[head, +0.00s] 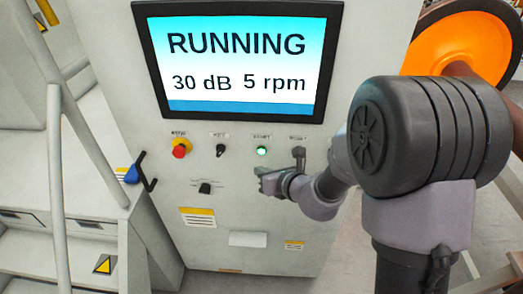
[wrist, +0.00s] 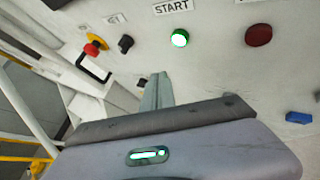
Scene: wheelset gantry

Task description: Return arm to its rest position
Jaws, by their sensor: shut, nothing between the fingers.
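My arm reaches in from the right in the head view. My gripper (head: 263,180) is in front of the control panel (head: 215,235), just below the lit green START button (head: 262,151). In the wrist view my gripper (wrist: 156,92) shows as grey fingers close together, shut and empty, below the green button (wrist: 180,38) and apart from it in the picture. A dark red button (wrist: 258,35) is to the right of it. The screen (head: 240,60) reads RUNNING, 30 dB and 5 rpm.
A red knob on yellow (head: 180,149) and a black knob (head: 221,150) are left of the green button. A black switch (head: 205,188) is lower. White stairs with a railing (head: 55,150) stand left. An orange wheel (head: 460,45) is at the upper right, behind my arm.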

